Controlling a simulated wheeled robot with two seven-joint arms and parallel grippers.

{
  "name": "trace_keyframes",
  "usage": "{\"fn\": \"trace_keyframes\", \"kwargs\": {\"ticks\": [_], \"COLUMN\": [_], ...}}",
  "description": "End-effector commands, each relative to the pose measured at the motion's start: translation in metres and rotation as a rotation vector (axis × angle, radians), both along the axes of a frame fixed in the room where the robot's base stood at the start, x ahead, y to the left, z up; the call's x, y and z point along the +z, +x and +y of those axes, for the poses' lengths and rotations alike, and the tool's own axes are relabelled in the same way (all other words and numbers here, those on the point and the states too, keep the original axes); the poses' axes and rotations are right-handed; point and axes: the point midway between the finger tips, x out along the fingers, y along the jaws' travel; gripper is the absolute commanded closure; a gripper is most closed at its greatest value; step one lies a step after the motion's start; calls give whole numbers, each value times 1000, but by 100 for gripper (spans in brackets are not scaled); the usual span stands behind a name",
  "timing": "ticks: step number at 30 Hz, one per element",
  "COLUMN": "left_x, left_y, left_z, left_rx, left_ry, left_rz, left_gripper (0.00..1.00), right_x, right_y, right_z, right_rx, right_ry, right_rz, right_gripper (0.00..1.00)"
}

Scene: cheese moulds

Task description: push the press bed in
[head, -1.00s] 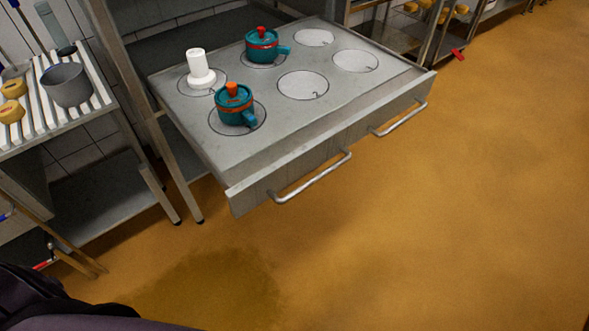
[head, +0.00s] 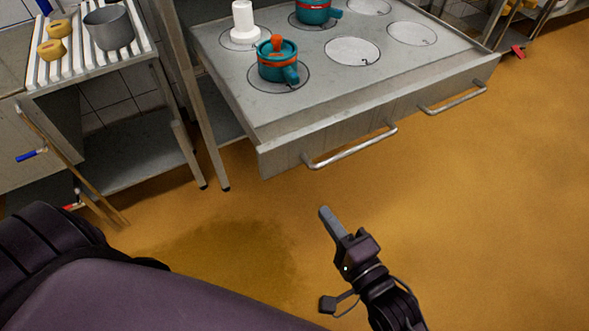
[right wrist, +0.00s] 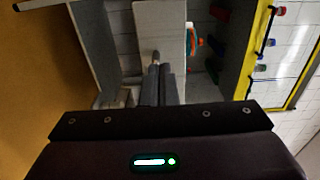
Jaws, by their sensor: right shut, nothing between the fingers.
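The press bed (head: 290,107) is a grey metal slab with numbered circles, standing out from its frame in the head view. Its front carries a left bar handle (head: 350,149) and a right bar handle (head: 453,98). On it stand a teal mould with an orange knob (head: 277,65), a second teal mould (head: 313,13) cut by the top edge, and a white stepped cylinder (head: 243,22). My right gripper (head: 326,212) is shut and empty, in front of the bed and apart from the handles. Its fingers also show in the right wrist view (right wrist: 154,60). My left gripper is out of view.
A slatted rack (head: 96,68) at the left holds a grey pot (head: 108,27) and small yellow cheeses (head: 52,49). Metal frame legs (head: 216,150) stand between rack and bed. The yellow-brown floor (head: 480,230) in front of the bed is clear.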

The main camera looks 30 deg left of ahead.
Motion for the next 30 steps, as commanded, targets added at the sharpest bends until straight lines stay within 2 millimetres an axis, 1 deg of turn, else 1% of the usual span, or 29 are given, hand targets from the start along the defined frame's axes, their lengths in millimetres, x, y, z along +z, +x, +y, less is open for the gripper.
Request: {"fn": "trace_keyframes", "kwargs": {"ticks": [2, 5, 8, 15, 21, 25, 30], "left_x": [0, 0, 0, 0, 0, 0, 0], "left_y": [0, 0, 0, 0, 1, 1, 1], "left_z": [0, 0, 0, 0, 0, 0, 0], "left_rx": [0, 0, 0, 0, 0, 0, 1], "left_ry": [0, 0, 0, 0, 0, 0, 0], "left_rz": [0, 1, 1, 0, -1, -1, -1], "left_gripper": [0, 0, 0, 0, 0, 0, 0], "right_x": [6, 7, 8, 7, 7, 6, 6], "right_y": [0, 6, 16, 47, 67, 75, 79], "right_z": [3, 12, 26, 69, 98, 109, 115], "right_rx": [5, 5, 5, 6, 5, 3, 4], "right_ry": [16, 19, 19, 17, 15, 14, 12], "right_rz": [0, 0, 0, -1, 0, -1, 0], "right_gripper": [100, 100, 100, 100, 100, 100, 100]}}
